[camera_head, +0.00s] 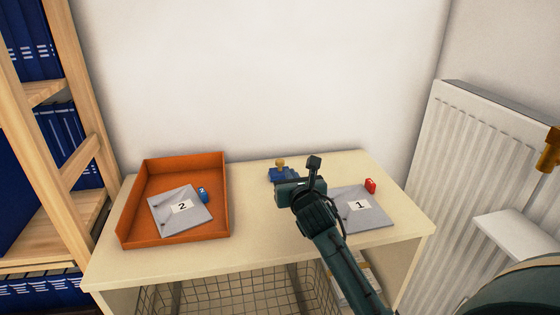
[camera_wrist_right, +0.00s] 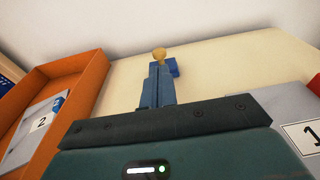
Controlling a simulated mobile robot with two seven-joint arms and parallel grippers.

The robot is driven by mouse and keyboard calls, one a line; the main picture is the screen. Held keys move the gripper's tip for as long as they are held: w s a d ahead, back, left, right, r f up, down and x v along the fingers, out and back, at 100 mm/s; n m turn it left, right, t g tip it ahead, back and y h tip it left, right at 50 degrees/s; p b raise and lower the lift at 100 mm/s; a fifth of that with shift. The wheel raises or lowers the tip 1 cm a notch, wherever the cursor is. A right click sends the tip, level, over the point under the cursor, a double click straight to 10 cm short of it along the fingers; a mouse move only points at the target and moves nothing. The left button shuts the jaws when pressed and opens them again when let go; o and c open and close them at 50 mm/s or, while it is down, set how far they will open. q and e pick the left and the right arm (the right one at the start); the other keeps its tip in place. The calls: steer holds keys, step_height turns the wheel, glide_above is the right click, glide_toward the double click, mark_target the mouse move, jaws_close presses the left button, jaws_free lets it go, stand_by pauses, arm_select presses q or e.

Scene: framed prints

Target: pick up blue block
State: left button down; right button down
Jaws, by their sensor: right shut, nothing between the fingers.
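A small blue block (camera_head: 202,194) with a white mark stands in the orange tray (camera_head: 222,232), at the right edge of a grey sheet labelled 2 (camera_head: 168,213). The block also shows at the left of the right wrist view (camera_wrist_right: 58,103). My right gripper (camera_wrist_right: 157,69) is shut and empty over the middle of the table, to the right of the tray and apart from the block. A blue item with a yellow knob (camera_head: 280,163) is just beyond its fingertips. The fingers partly hide that item, and I cannot tell whether they touch it. My left gripper is not in view.
The tray has raised walls. A grey sheet labelled 1 (camera_head: 375,218) and a small red block (camera_head: 370,185) are at the table's right. A shelf with blue binders (camera_head: 62,140) stands left, a radiator (camera_head: 470,160) right. The tabletop's front left (camera_head: 255,245) is clear.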

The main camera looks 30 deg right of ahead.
steer(key=b, duration=0.1)
glide_above(283, 174)
steer(key=shift+s+a, duration=0.1)
steer(key=shift+s, duration=0.05)
steer(key=shift+w+f, duration=0.25)
steer(key=shift+w, duration=0.05)
steer(key=shift+s+f, duration=0.1)
steer(key=shift+f, duration=0.3)
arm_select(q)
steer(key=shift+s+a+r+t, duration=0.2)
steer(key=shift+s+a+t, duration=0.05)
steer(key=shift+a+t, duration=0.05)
arm_select(e)
steer(key=shift+f, duration=0.1)
steer(key=shift+f, duration=0.2)
